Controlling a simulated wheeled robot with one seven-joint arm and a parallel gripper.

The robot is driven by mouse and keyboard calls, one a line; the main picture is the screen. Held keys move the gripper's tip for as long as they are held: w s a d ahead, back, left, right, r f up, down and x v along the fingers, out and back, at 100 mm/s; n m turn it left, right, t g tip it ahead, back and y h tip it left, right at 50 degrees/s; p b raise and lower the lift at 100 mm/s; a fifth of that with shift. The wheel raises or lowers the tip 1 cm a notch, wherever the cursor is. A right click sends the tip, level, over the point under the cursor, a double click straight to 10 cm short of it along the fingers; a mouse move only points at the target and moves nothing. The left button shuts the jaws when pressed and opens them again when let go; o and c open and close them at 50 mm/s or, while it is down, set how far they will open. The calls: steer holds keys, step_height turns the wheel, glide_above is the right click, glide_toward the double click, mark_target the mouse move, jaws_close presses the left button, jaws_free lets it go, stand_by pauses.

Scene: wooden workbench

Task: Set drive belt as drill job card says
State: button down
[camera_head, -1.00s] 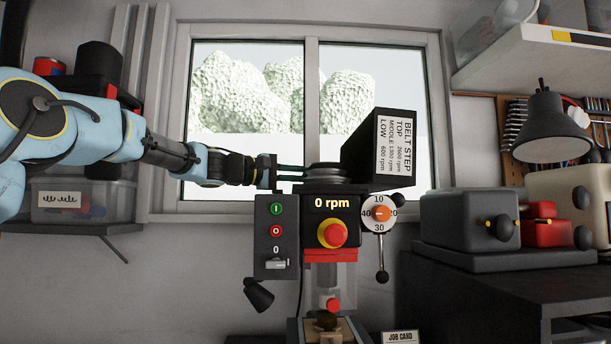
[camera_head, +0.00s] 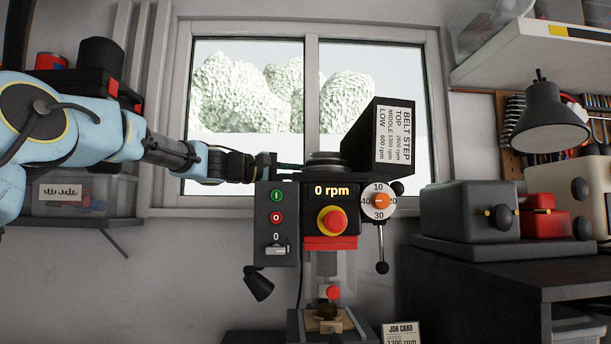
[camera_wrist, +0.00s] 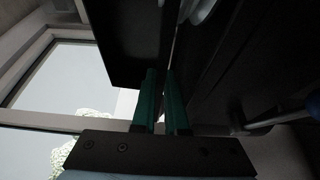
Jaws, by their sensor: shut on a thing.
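The drill press head (camera_head: 350,212) stands in the middle with its display at 0 rpm. Its black belt cover (camera_head: 362,135) is raised, and grey stepped pulleys (camera_head: 327,158) show on top. The cover label (camera_head: 393,136) reads TOP 2600, MIDDLE 1300, LOW 600 rpm. The job card (camera_head: 401,334) at the bottom reads speed 1300 rpm. My gripper (camera_head: 292,167) reaches in from the left at pulley height, its tips partly hidden by the head. In the wrist view my green fingers (camera_wrist: 161,100) are nearly together, shut on the drive belt, which is too dark to make out; its step cannot be told.
A switch box (camera_head: 277,222) hangs left of the display, beside the red stop button (camera_head: 332,220). A feed dial (camera_head: 379,201) with a lever is on the right. A vise (camera_head: 322,322) is below. A black lamp (camera_head: 541,118) and grey boxes (camera_head: 468,212) stand at right.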

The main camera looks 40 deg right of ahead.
steer(key=c, duration=0.9)
jaws_free()
steer(key=shift+c, duration=0.2)
steer(key=shift+a, duration=0.1)
steer(key=b+v, duration=0.4)
steer(key=v, duration=0.6)
steer(key=shift+w+a, duration=0.15)
steer(key=shift+a, duration=0.15)
steer(key=shift+f, duration=0.1)
